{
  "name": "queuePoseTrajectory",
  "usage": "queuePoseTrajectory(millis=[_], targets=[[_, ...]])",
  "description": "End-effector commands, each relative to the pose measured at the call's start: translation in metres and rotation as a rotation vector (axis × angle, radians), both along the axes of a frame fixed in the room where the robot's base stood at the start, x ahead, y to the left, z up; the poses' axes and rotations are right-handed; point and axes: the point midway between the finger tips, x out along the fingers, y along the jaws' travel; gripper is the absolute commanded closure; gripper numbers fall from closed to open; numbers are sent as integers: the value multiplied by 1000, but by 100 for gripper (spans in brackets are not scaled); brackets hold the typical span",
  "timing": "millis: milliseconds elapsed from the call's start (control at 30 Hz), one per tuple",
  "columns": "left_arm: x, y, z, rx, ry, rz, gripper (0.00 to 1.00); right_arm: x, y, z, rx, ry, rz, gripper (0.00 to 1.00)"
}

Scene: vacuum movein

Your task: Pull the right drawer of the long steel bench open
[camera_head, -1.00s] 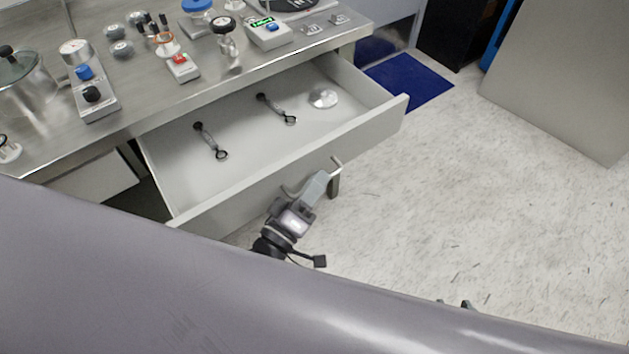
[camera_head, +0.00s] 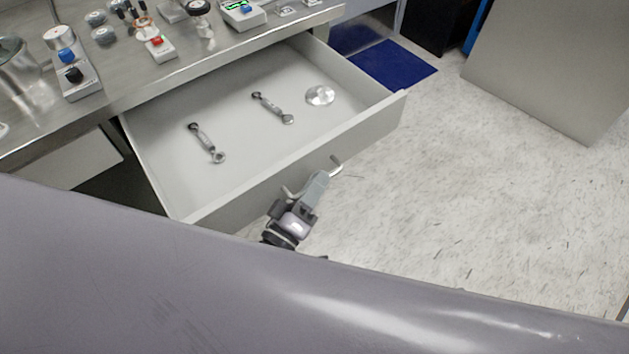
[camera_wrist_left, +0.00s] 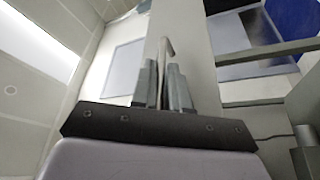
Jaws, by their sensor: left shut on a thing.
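The right drawer (camera_head: 262,176) of the long steel bench (camera_head: 200,65) stands well open in the head view. Two wrench-like tools (camera_head: 206,143) and a round shiny disc (camera_head: 320,95) lie inside it. My left gripper (camera_head: 322,178) is at the drawer's front face, shut on the bar handle (camera_head: 335,167). In the left wrist view the gripper fingers (camera_wrist_left: 162,85) close around the handle bar (camera_wrist_left: 164,60). Part of the handle is hidden by the fingers. My right gripper is not in view.
Gauges, a red-button box (camera_head: 160,48) and a blue-knob box (camera_head: 75,75) stand on the bench top. A blue mat (camera_head: 392,64) lies on the floor behind the drawer. A grey panel (camera_head: 540,65) stands at the upper right. The floor right of the drawer is clear.

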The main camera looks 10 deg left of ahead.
Motion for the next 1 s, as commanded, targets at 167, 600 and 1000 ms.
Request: queuePoseTrajectory(millis=[167, 600, 1000], targets=[[-1, 0, -1, 1, 2, 0, 100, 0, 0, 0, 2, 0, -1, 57], [0, 0, -1, 0, 1, 1, 79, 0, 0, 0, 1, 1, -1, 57], [-37, 12, -10, 3, 4, 0, 79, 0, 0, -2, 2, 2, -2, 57]])
